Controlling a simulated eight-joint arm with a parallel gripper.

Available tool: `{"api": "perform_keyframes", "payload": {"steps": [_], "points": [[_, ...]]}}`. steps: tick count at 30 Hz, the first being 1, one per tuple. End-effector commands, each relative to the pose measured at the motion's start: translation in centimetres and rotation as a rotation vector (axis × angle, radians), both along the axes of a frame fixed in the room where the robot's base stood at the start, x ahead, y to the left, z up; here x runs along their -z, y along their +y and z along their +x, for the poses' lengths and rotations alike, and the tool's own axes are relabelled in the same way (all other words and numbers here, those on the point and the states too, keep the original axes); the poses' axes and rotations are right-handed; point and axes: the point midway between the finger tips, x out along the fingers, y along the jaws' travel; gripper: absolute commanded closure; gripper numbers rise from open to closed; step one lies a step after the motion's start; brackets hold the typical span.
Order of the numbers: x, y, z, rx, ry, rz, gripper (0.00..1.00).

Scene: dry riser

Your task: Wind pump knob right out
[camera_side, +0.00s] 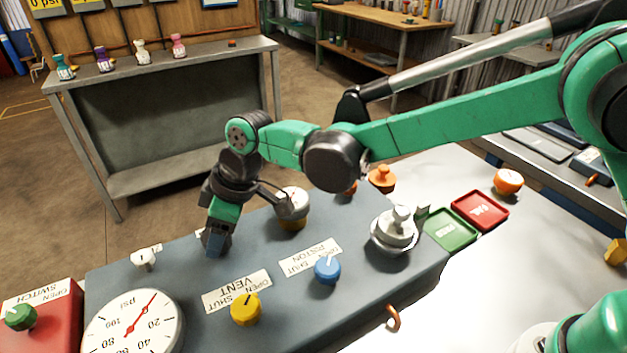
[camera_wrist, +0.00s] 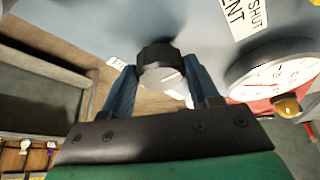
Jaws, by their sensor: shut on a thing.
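My gripper (camera_side: 215,243) points down at the far left part of the blue-grey console (camera_side: 200,300), left of a cream-topped round fitting (camera_side: 292,205). The knob is hidden behind the fingers in the side view. A small label (camera_wrist: 116,63) beside it is mostly covered, so I cannot read it. How far out the knob stands cannot be told.
A yellow vent knob (camera_side: 245,309), a blue piston knob (camera_side: 327,269) and a psi gauge (camera_side: 134,325) sit nearer the camera. A red switch box (camera_side: 45,325) is at far left. Green (camera_side: 450,229) and red (camera_side: 480,210) trays lie right.

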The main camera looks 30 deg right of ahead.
Motion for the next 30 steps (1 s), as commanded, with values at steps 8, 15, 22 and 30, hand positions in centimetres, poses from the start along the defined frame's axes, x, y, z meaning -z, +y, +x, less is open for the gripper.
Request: {"api": "perform_keyframes", "payload": {"steps": [8,15,22,30], "points": [[-0.01,-0.05,0.05,-0.061,0.000,-0.002,0.98],[-0.01,-0.04,0.05,-0.070,0.000,-0.002,0.98],[0.00,-0.04,0.05,-0.069,0.001,-0.002,0.34],[0.00,-0.03,0.04,-0.068,0.000,-0.001,0.14]]}}
